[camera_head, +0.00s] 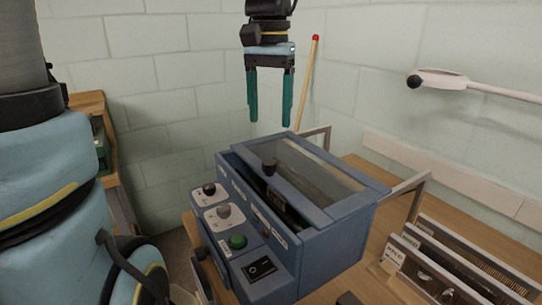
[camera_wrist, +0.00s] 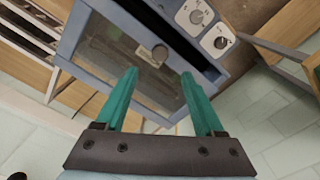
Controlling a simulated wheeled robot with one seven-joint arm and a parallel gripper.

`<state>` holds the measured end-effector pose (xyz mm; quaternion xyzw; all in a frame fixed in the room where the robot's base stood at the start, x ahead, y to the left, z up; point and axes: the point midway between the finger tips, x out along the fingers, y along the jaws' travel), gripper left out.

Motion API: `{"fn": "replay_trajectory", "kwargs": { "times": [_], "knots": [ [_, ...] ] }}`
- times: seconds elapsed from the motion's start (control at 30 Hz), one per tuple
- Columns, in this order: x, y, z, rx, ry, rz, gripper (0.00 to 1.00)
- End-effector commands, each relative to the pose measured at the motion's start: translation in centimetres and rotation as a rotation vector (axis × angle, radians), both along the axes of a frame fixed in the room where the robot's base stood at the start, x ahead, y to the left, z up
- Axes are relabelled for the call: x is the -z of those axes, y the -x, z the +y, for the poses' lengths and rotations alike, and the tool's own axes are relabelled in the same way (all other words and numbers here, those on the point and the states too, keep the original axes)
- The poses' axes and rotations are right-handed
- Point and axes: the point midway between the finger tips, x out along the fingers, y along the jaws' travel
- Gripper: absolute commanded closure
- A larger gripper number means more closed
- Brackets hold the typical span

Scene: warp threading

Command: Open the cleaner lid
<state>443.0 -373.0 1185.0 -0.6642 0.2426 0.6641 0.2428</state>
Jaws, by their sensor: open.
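The cleaner (camera_head: 300,250) is a blue box on the wooden table, with dials and buttons on its near left panel. Its lid (camera_head: 338,207) is a blue frame around a clear window and looks shut, with a small dark knob (camera_head: 269,164) on it. In the wrist view the lid's window (camera_wrist: 122,58) and the round knob (camera_wrist: 159,54) show beyond the fingers. My gripper (camera_head: 269,122) has two teal fingers pointing down, open and empty. It hangs above the back left of the cleaner, apart from it. The fingers also show in the wrist view (camera_wrist: 160,88).
Slotted racks (camera_head: 455,255) stand on the wooden table (camera_head: 365,165) right of the cleaner. A white lamp-like arm (camera_head: 440,80) reaches in from the right. A red-tipped stick (camera_head: 309,80) leans behind my gripper against the pale block wall. A wooden shelf (camera_head: 92,105) is at left.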

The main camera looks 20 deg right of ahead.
Motion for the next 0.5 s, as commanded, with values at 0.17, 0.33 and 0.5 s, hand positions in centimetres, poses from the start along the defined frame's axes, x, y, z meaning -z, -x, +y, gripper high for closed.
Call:
{"fn": "replay_trajectory", "kwargs": {
  "times": [0.17, 0.33, 0.5],
  "knots": [
    [2.8, 0.1, 0.1, -0.001, -0.002, 0.006, 0.3],
    [6.0, 0.1, 0.1, -0.001, -0.003, 0.007, 0.3],
    [8.6, 0.1, 0.1, 0.0, -0.002, 0.004, 0.3]
  ]
}}
